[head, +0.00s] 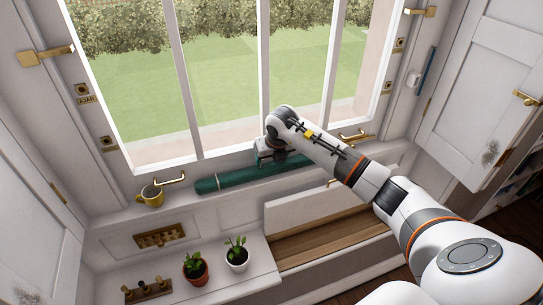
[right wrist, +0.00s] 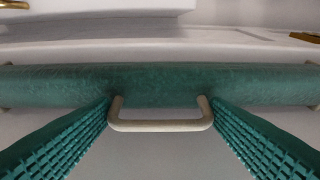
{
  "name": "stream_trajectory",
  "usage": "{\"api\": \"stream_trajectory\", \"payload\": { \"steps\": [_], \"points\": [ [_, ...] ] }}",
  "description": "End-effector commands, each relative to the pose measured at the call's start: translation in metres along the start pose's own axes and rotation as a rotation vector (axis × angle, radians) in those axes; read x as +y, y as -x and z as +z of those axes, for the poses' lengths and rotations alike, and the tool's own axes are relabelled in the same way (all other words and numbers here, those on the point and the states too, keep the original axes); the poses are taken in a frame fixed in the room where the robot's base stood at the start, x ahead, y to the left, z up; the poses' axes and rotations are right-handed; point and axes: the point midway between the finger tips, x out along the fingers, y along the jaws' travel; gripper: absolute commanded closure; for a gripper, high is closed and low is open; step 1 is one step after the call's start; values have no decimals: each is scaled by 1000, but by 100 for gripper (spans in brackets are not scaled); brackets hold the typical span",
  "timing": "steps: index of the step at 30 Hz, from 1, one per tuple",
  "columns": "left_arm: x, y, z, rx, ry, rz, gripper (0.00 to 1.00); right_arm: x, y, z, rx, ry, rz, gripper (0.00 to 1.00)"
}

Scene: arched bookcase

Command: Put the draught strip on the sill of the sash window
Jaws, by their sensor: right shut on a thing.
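The draught strip (head: 235,181) is a long dark green roll with a pale band near its left end. It lies along the sill (head: 112,212) below the sash window (head: 196,100), roughly parallel to the window's lower edge. My right gripper (head: 268,160) is over the strip. In the right wrist view the strip (right wrist: 160,80) runs across the picture, and my right gripper (right wrist: 160,112) has its green fingers at both ends of its pale loop handle (right wrist: 160,126). I cannot tell whether the strip rests fully on the sill. My left gripper is not in view.
Brass handles (head: 170,181) sit on the window's lower rail. Two potted plants (head: 196,267) and a peg rack (head: 148,291) are on the lower ledge. A cabinet door (head: 485,95) stands open at right.

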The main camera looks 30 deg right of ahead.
Motion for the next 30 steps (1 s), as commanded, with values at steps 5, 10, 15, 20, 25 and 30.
{"api": "stream_trajectory", "payload": {
  "steps": [5,10,15,20,25,30],
  "points": [
    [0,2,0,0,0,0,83,0,-2,-3,5,-1,-1,80],
    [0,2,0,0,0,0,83,0,-2,-2,2,-1,0,9],
    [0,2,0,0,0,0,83,0,-2,-2,2,-1,0,9],
    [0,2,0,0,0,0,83,0,0,-2,3,-1,0,9],
    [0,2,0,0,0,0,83,1,22,-3,7,0,1,9],
    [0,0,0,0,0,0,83,1,59,-3,8,0,0,9]
  ]
}}
